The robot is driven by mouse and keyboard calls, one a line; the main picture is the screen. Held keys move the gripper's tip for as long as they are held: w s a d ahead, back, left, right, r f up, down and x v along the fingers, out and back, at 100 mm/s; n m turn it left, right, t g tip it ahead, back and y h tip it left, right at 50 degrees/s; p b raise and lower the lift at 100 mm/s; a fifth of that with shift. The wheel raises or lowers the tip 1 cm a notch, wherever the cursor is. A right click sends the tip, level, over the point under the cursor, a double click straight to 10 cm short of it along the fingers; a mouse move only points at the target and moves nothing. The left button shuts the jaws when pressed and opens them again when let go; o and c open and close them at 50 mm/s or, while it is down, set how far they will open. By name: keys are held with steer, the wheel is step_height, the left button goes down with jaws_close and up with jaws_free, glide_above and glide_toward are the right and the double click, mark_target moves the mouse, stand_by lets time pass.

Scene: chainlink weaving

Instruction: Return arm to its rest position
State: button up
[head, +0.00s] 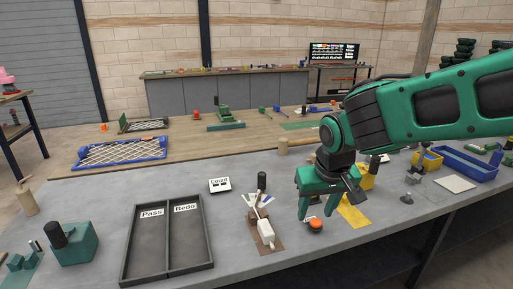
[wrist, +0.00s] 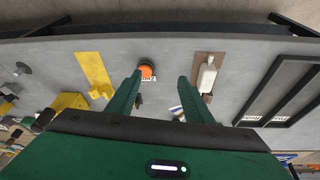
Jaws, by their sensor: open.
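My green arm reaches in from the right in the head view, with my gripper (head: 318,212) pointing down over the grey table. The gripper also shows in the wrist view (wrist: 160,95), its two green fingers apart with nothing between them. An orange button (head: 314,224) on the table lies just under the fingertips in the head view. In the wrist view the orange button (wrist: 146,69) is beyond the left fingertip. I cannot tell the exact height of the fingers above the table.
A white-topped tool on a brown base (head: 266,228) stands left of my gripper. A dark tray (head: 166,276) marked Pass and Redo lies further left. A yellow strip (head: 353,217) and blue bin (head: 466,163) are to the right.

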steer(key=s+d+m+g+h, duration=0.1)
steer(key=s+d+m, duration=0.1)
steer(key=s+d, duration=0.5)
steer(key=s+d+m+g, duration=0.15)
steer(key=s+d, duration=0.25)
steer(key=d, duration=0.8)
steer(key=s+d+f+m+g+y, duration=0.1)
steer(key=s+d+m, duration=0.3)
steer(key=s, duration=0.8)
steer(key=shift+s+d+f, duration=0.2)
steer(key=shift+d+f, duration=0.45)
steer(key=shift+d, duration=0.25)
steer(key=shift+w, duration=0.15)
steer(key=shift+w+f, duration=0.25)
steer(key=shift+w, duration=0.25)
